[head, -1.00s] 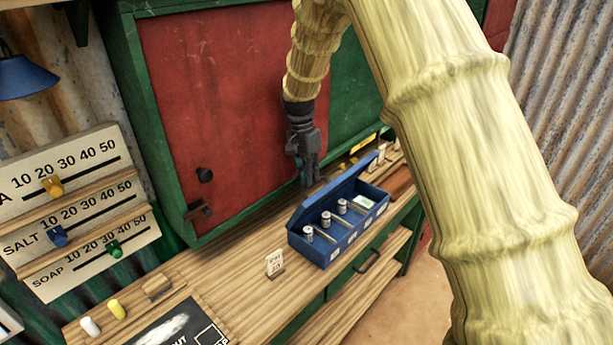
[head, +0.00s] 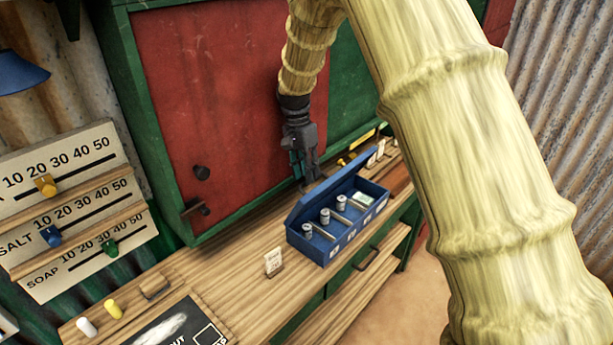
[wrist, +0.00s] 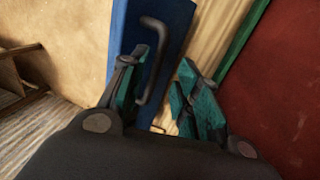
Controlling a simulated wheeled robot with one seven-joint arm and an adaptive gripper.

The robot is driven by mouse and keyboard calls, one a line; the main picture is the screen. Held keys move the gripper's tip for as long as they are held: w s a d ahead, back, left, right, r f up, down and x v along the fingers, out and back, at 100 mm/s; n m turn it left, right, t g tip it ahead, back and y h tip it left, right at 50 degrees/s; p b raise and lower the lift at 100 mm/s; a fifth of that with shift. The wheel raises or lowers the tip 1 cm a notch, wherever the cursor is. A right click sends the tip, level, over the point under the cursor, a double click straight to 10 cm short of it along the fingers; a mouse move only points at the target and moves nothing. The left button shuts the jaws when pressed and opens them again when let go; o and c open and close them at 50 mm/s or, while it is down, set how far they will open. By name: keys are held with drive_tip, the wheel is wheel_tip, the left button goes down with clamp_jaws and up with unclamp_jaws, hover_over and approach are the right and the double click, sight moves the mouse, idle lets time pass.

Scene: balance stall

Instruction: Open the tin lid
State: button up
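The tin is a blue box (head: 327,250) on the wooden counter in the head view. Its blue lid (head: 322,199) stands raised along the back side, and the inside shows. Several grey weights (head: 325,217) stand in a row inside, with a pale card (head: 363,199) at the far end. My gripper (head: 308,178) is just behind the raised lid, pointing down. In the wrist view the lid's blue face (wrist: 178,25) carries a dark loop handle (wrist: 164,50). My gripper's teal fingers (wrist: 160,100) are apart, with part of the handle between them; no grip on it shows.
A red panel in a green frame (head: 215,110) stands close behind my gripper. A small price card (head: 273,262) stands left of the tin. Other small items (head: 375,152) stand at the counter's far end. A drawer handle (head: 367,258) juts out below the front edge.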

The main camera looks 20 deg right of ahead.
drive_tip(key=shift+w+a+r, duration=0.1)
drive_tip(key=shift+w+r, duration=0.05)
drive_tip(key=shift+r, duration=1.3)
drive_tip(key=shift+w+a+r, duration=0.1)
drive_tip(key=shift+w+r, duration=0.05)
drive_tip(key=shift+r, duration=1.3)
drive_tip(key=shift+c, duration=0.2)
